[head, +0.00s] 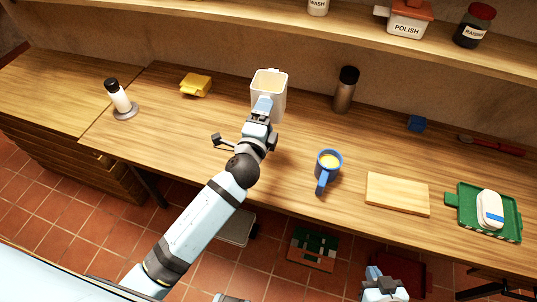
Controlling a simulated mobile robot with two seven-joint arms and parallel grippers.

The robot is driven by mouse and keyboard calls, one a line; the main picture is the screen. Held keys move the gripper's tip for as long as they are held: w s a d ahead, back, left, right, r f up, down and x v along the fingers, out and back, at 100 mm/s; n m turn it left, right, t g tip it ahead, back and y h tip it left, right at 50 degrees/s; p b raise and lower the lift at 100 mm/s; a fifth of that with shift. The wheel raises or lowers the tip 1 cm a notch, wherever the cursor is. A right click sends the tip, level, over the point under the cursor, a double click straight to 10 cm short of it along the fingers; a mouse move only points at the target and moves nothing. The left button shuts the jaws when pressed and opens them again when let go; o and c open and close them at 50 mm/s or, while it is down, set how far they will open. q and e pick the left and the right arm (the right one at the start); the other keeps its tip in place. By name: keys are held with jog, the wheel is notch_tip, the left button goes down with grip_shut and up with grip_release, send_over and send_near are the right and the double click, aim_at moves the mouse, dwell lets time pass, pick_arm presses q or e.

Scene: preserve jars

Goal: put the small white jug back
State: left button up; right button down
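The small white jug (277,82) is near the back of the wooden counter, upright, with its open top showing. My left arm reaches up from the lower left, and my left gripper (263,106) is right at the near side of the jug, in front of it. The wrist and gripper cover the jug's near side and its handle cannot be made out. Whether the fingers are closed on it cannot be told. My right gripper (384,284) is low at the bottom edge, in front of the counter and away from the jug. Its finger gap is not clear.
A blue mug (328,167) with yellow contents stands right of my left arm. A dark bottle (345,90), yellow block (196,85), white-bodied shaker (119,98), cutting board (397,195) and green tray (468,221) are on the counter. A shelf (250,20) runs above the back.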

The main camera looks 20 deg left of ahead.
pick_arm(q)
notch_tip(320, 180, down, 16)
jog(key=b, duration=0.7)
notch_tip(320, 180, down, 3)
jog(key=shift+f+b, duration=0.2)
jog(key=shift+b, duration=0.95)
jog(key=shift+f, duration=0.3)
jog(key=o, duration=0.8)
pick_arm(e)
notch_tip(320, 180, down, 8)
jog(key=shift+w+a+f+m, duration=0.15)
jog(key=shift+w+a+m, duration=0.05)
jog(key=shift+w+m, duration=0.1)
